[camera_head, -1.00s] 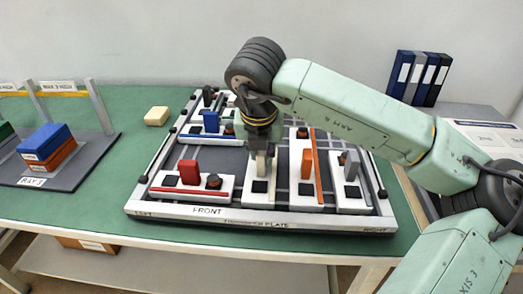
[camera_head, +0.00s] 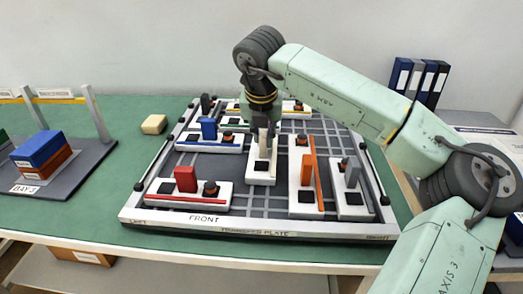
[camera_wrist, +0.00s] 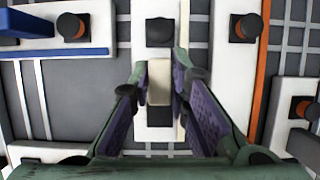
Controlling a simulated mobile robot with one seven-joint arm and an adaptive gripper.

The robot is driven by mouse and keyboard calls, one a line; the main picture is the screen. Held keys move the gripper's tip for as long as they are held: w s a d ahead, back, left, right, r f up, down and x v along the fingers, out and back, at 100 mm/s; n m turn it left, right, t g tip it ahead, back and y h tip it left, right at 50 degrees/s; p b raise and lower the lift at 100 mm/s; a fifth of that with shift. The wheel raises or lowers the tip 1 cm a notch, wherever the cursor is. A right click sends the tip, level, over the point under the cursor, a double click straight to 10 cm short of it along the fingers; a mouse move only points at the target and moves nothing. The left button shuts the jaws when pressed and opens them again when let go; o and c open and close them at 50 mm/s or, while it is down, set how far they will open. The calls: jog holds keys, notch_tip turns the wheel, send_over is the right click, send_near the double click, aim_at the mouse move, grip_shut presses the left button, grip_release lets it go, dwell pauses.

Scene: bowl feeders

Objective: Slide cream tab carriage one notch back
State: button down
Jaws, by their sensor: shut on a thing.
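The cream tab carriage (camera_head: 261,178) is a short white block with a black square, standing lengthwise front to back on the slotted plate (camera_head: 262,208). Its cream tab (camera_wrist: 159,82) stands between my fingers in the wrist view. My gripper (camera_head: 264,143) reaches down from above and is shut on that tab. In the head view my fingers hide most of the tab. The carriage lies between the blue tab carriage (camera_head: 230,147) on its left and the orange tab carriage (camera_head: 305,201) on its right. A dark square shows on the carriage beyond the tab in the wrist view.
The red tab carriage (camera_head: 190,195) is at front left, the grey tab carriage (camera_head: 351,202) at right. More carriages stand at the back. Bare plate lies in front of the cream carriage. A loose cream block (camera_head: 154,124) and a tray with stacked blocks (camera_head: 70,180) are left.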

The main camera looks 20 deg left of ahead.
jog(key=shift+w+a, duration=0.15)
jog(key=shift+w, duration=0.25)
jog(key=c, duration=1.5)
grip_release()
jog(key=shift+r, duration=0.1)
jog(key=v, duration=1.2)
jog(key=shift+s, duration=0.1)
